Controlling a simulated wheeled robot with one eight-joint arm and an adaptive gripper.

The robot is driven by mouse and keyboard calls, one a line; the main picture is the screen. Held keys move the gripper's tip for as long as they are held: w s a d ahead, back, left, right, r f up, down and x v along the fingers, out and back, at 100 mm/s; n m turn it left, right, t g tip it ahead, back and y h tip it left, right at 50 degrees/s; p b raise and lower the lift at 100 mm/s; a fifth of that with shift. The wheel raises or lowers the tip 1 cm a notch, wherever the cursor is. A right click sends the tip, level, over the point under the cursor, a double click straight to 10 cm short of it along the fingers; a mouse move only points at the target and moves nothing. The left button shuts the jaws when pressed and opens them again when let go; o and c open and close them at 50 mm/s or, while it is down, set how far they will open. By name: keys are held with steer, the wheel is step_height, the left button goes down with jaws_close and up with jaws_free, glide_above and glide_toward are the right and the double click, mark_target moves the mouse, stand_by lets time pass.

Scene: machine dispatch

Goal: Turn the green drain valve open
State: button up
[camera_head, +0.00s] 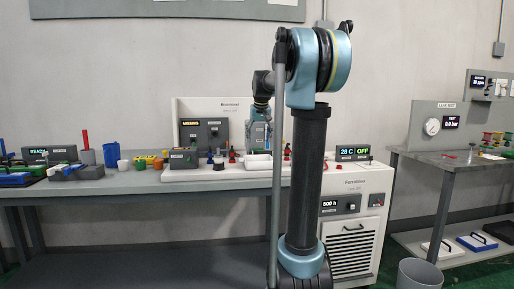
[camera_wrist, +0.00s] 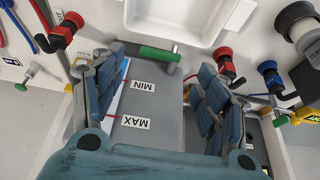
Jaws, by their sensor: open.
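In the wrist view a lever with a green grip (camera_wrist: 160,55), which looks like the drain valve handle, lies crosswise on a short metal stem just below a white tray (camera_wrist: 178,30). My gripper (camera_wrist: 160,75) is open, with one blue-grey finger on each side of the picture. In the head view my gripper (camera_head: 258,135) hangs over the bench, and the valve cannot be made out there.
A grey panel (camera_wrist: 148,110) with MIN and MAX labels lies between the fingers. Red-capped fittings (camera_wrist: 68,28) (camera_wrist: 225,62) stand close on both sides. A smaller green knob (camera_wrist: 24,84) is at far left. The machine (camera_head: 352,215) stands under the bench top.

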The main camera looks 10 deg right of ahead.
mark_target(257, 149)
steer(key=shift+x, duration=2.4)
steer(key=shift+r, duration=0.1)
steer(key=c, duration=1.1)
